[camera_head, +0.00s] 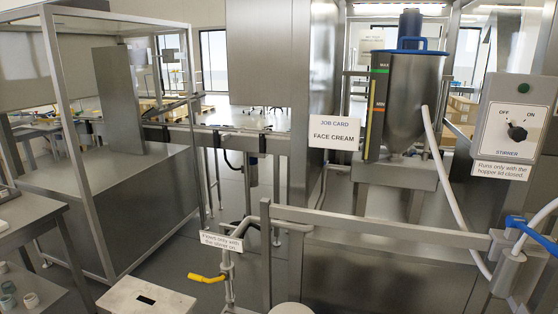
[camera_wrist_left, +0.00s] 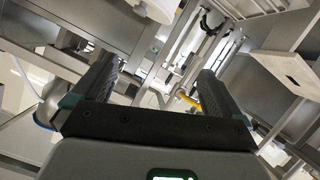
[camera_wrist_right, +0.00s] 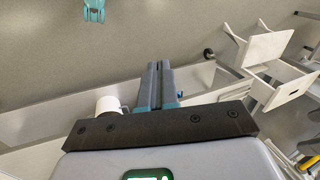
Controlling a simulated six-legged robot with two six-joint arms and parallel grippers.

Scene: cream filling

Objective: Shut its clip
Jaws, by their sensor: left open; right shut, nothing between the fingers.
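A blue lever (camera_head: 532,234) sits on a grey block (camera_head: 508,262) at the right end of the rail in the head view. It stands tilted up from the block, beside a white hose (camera_head: 442,160); I cannot tell if this is the clip or whether it is latched. The steel hopper (camera_head: 408,100) has a blue rim and handle on top. My left gripper (camera_wrist_left: 155,75) is open and empty in its wrist view. My right gripper (camera_wrist_right: 158,68) is shut with nothing between its fingers. Neither gripper shows in the head view.
A steel rail (camera_head: 375,229) crosses in front of the hopper. A yellow-handled valve (camera_head: 207,278) stands left of it. A stirrer switch box (camera_head: 515,125) is at the right. A framed steel cabinet (camera_head: 120,220) stands left. A white cylinder (camera_wrist_right: 108,104) is beside my right fingers.

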